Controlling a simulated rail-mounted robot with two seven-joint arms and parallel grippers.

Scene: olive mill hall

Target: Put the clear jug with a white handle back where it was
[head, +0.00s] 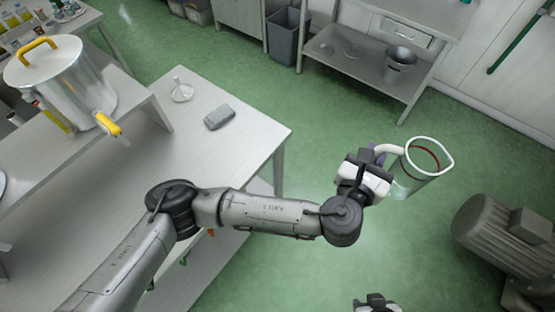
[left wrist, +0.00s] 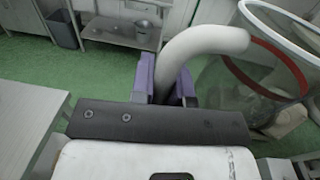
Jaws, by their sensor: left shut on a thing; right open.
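The clear jug (head: 425,165) has a white rim, a red band inside and a white handle (head: 387,151). My left gripper (head: 374,152) is shut on the handle and holds the jug up over the green floor, right of the table. In the left wrist view the purple fingers (left wrist: 165,82) sit on either side of the white handle (left wrist: 205,45), and the jug (left wrist: 260,75) is at the right. My right gripper (head: 377,303) shows only in part at the bottom edge of the head view; it is open.
A light table (head: 235,155) on the left holds a glass flask (head: 181,92) and a grey block (head: 219,118). A large steel pot (head: 65,85) with yellow handles stands on a raised shelf. A steel bench (head: 350,75) with a bucket (head: 399,65) is behind; a motor (head: 505,235) is at right.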

